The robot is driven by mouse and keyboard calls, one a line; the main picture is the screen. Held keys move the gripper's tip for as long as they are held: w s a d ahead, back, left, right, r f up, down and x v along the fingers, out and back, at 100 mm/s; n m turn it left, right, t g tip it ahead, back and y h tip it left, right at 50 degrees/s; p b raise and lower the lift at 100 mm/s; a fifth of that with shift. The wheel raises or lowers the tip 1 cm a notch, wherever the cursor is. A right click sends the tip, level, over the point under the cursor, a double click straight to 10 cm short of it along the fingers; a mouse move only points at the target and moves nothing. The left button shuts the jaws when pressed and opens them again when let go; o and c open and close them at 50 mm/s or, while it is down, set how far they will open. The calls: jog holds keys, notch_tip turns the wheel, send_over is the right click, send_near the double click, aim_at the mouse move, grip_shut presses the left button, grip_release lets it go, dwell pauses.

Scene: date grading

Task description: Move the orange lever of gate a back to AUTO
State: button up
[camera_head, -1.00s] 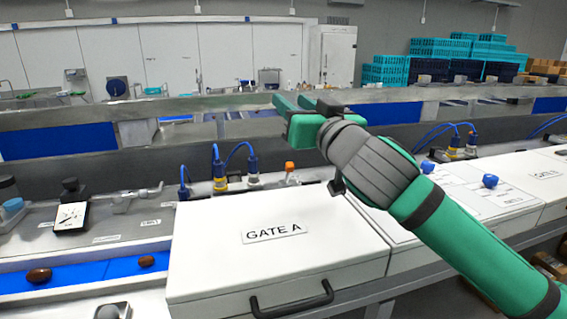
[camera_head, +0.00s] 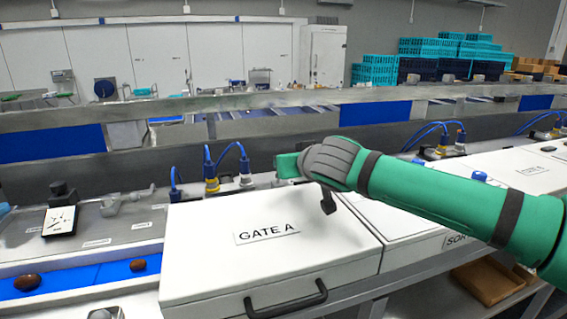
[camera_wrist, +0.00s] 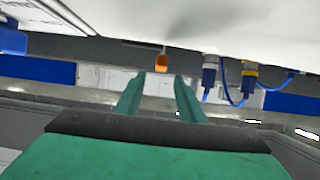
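The orange lever (camera_wrist: 161,63) shows in the wrist view, just beyond my fingertips and roughly centred between them. In the head view my gripper (camera_head: 284,166) hides the lever behind the far edge of the white box lid labelled GATE A (camera_head: 225,262). In the wrist view my gripper (camera_wrist: 160,84) is open, with its two green fingers apart and nothing between them. I cannot tell whether a finger touches the lever. The lever's setting and any AUTO mark cannot be made out.
A grey rail (camera_head: 250,101) runs behind. A blue belt (camera_head: 85,276) carrying brown dates lies at left.

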jog(key=shift+x, duration=2.55)
grip_shut()
